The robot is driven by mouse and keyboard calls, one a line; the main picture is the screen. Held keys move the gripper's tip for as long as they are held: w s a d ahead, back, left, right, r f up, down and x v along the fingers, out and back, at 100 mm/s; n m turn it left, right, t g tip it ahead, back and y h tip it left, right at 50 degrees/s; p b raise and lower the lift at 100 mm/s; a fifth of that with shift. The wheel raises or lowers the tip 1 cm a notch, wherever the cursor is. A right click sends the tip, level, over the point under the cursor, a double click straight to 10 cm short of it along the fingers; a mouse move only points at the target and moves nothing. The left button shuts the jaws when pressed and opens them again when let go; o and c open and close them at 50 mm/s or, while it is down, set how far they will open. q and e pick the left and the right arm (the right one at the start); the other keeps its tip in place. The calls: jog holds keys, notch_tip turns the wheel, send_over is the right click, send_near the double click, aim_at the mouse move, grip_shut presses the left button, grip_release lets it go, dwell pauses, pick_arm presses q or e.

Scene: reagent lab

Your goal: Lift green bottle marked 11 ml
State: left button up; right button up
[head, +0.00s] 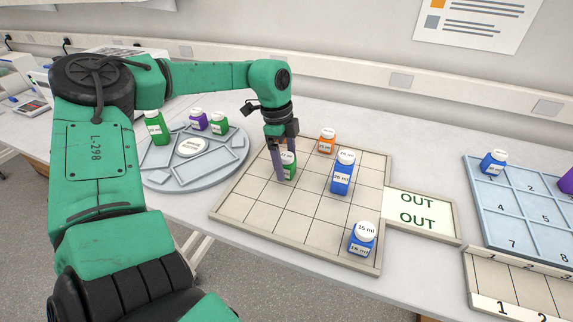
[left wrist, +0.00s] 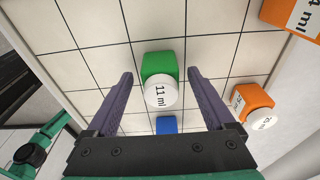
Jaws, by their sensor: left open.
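The green bottle marked 11 ml (head: 289,170) stands on the gridded beige tray (head: 232,208), near its far left part. In the left wrist view the green bottle (left wrist: 159,66) shows its white cap reading 11 ml. My left gripper (head: 283,162) is open, pointing down at the bottle. In the left wrist view the purple-grey fingers of the left gripper (left wrist: 160,76) lie on either side of the bottle, with gaps visible on both sides. In the head view the fingers partly hide the bottle. My right gripper is not in view.
An orange bottle (head: 326,142) and a blue 25 ml bottle (head: 342,178) stand nearby on the tray. Another blue bottle (head: 362,241) is near the front corner. A round grey tray (head: 222,172) with green and purple bottles is left. An OUT panel (head: 423,200) adjoins the right side.

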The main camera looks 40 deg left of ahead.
pick_arm(q)
jog(key=shift+w+f, duration=0.1)
jog(key=shift+f, duration=0.45)
grip_shut()
jog(key=shift+r, duration=0.1)
